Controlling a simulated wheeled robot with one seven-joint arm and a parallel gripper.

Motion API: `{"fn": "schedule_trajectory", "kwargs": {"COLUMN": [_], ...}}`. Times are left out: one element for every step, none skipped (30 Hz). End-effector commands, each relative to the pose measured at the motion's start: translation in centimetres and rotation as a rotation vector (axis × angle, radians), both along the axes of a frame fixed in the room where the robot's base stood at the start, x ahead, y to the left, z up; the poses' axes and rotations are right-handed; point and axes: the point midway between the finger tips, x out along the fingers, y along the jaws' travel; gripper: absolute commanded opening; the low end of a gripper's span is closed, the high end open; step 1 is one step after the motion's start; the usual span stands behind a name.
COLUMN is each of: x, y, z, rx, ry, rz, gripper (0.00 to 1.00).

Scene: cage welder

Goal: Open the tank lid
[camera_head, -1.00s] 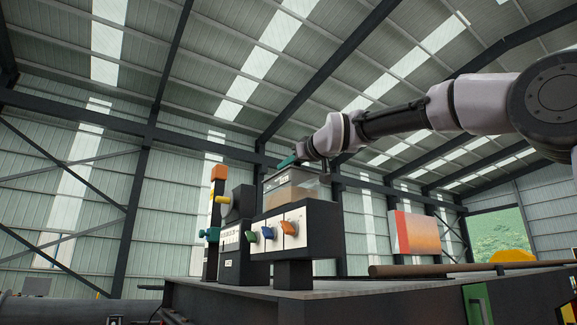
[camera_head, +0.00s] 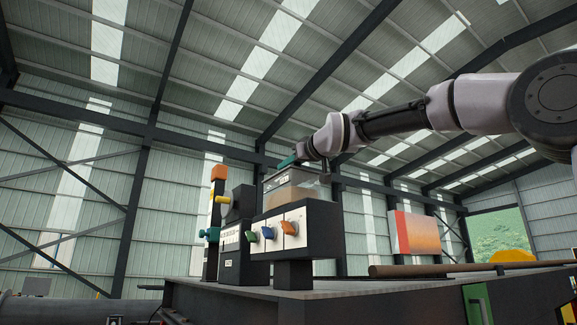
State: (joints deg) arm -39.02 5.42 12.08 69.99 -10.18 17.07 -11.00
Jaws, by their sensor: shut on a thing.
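The tank (camera_head: 291,190) is a clear box with brownish contents, standing on top of the dark control box. Its lid (camera_head: 290,175) lies along the top of the tank, and I see no clear gap beneath it. My gripper (camera_head: 287,161), with teal-green fingers, is at the lid's upper edge, reached by my arm from the right. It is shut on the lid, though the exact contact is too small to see. The far side of the lid is hidden.
An orange-topped post (camera_head: 218,173) stands to the left. A brown pipe (camera_head: 440,270) lies on the right.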

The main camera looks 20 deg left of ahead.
Motion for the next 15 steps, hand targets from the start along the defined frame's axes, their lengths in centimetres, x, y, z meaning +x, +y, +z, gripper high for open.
{"fn": "schedule_trajectory", "kwargs": {"x": [0.13, 0.13, 0.13, 0.13, 0.13, 0.13, 0.14, 0.15, 0.16, 0.17, 0.18, 0.23, 0.25, 0.28, 0.34], "y": [-0.15, -0.15, -0.15, -0.15, -0.15, -0.15, -0.16, -0.16, -0.17, -0.19, -0.2, -0.22, -0.24, -0.27, -0.33], "z": [0.07, 0.07, 0.07, 0.07, 0.07, 0.07, 0.07, 0.08, 0.11, 0.12, 0.14, 0.2, 0.24, 0.3, 0.4], "rx": [0.0, 0.0, 0.0, 0.0, 0.0, 0.0, 0.0, 0.001, 0.003, 0.006, 0.008, 0.014, 0.019, 0.025, 0.035], "ry": [-0.003, -0.003, -0.003, -0.003, -0.003, -0.003, -0.003, -0.001, 0.001, 0.004, 0.007, 0.014, 0.019, 0.026, 0.037], "rz": [-0.003, -0.003, -0.003, -0.003, -0.003, -0.004, -0.004, -0.004, -0.004, -0.004, -0.004, -0.004, -0.004, -0.004, -0.004], "gripper": [0.0, 0.0, 0.0, 0.0, 0.0, 0.0, 0.0, 0.0, 0.0, 0.0, 0.0, 0.0, 0.0, 0.0, 0.0]}}
